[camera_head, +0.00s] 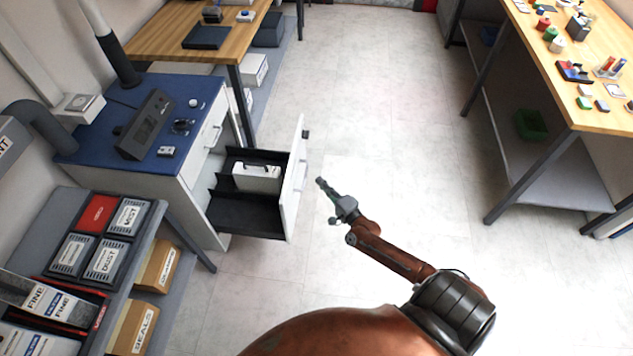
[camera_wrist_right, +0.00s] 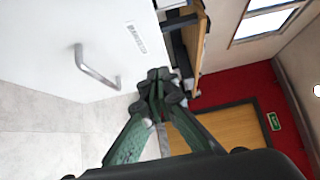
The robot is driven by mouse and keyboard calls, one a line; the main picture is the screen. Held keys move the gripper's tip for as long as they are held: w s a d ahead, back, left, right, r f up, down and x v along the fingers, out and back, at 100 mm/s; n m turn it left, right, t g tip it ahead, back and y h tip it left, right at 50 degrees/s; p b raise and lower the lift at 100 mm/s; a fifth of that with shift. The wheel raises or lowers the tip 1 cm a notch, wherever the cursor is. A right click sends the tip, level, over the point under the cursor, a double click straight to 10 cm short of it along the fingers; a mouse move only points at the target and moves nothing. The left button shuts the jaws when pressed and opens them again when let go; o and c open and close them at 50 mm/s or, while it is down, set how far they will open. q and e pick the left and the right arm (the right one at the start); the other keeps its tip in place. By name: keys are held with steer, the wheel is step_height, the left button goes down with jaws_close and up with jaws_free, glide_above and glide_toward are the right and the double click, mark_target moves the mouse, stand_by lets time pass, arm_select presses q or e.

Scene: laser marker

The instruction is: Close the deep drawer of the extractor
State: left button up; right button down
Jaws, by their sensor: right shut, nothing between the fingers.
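The extractor is a white cabinet with a blue top (camera_head: 88,135). Its deep drawer (camera_head: 293,190) is pulled well out to the right, with a white front panel and a black inside. A white box (camera_head: 257,177) stands in the drawer. My right gripper (camera_head: 321,183) is shut and empty, just to the right of the drawer front and apart from it in the head view. In the wrist view, the shut fingers (camera_wrist_right: 160,85) are near the white drawer front (camera_wrist_right: 60,35) with its metal handle (camera_wrist_right: 97,68). My left gripper is not in view.
A wooden workbench (camera_head: 545,50) with several small items stands at the right, and another wooden table (camera_head: 150,42) at the back left. A grey shelf with labelled boxes (camera_head: 105,258) is at the lower left. The floor (camera_head: 390,120) between is clear.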

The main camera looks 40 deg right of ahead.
steer(key=b, duration=0.1)
glide_toward(293, 163)
steer(key=w+d, duration=0.3)
steer(key=d, duration=0.1)
steer(key=shift+w+a+f, duration=0.2)
steer(key=shift+w+a, duration=0.95)
steer(key=shift+w, duration=0.1)
steer(key=shift+w+a, duration=0.35)
